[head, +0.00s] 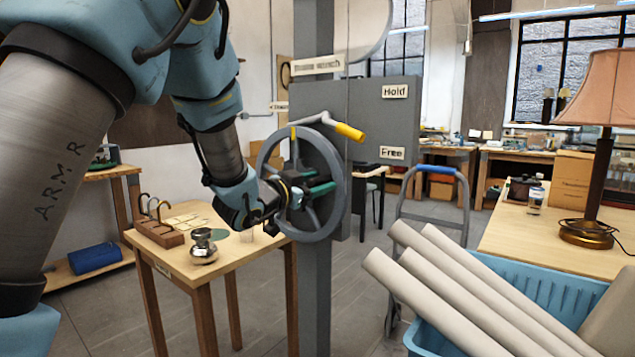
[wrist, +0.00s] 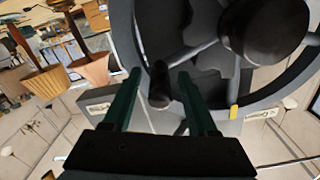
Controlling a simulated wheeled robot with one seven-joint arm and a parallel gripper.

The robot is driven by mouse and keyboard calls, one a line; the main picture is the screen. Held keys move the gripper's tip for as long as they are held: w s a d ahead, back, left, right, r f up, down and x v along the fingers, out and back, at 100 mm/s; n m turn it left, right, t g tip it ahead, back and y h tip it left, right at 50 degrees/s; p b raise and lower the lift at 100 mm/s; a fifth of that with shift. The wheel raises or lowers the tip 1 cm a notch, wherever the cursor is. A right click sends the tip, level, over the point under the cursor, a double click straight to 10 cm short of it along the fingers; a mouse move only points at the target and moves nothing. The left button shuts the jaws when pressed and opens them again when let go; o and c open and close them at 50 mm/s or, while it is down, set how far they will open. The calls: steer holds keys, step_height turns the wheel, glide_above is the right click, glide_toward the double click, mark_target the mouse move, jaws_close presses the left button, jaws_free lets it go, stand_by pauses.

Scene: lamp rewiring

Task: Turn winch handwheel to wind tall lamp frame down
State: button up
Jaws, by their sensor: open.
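The grey winch handwheel (head: 339,172) stands upright on the side of a grey post, in the middle of the head view. My gripper (head: 308,191) is at the wheel's face, near its middle. In the wrist view the open gripper (wrist: 160,76) has one green finger on each side of a dark rounded peg (wrist: 159,88); I cannot tell whether they touch it. The wheel rim (wrist: 122,30) curves around behind. A lever with a yellow grip (head: 349,132) points right, between the "Hold" sign (head: 395,91) and the "Free" sign (head: 392,153). I cannot make out the tall lamp frame.
A small wooden table (head: 221,263) with a metal fitting (head: 203,247) stands left of the post. A blue crate (head: 565,298) holding long pale tubes is at the lower right, before a bench with a table lamp (head: 600,95). A hand truck (head: 402,242) stands behind.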

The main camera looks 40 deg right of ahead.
jaws_close()
stand_by(1.3)
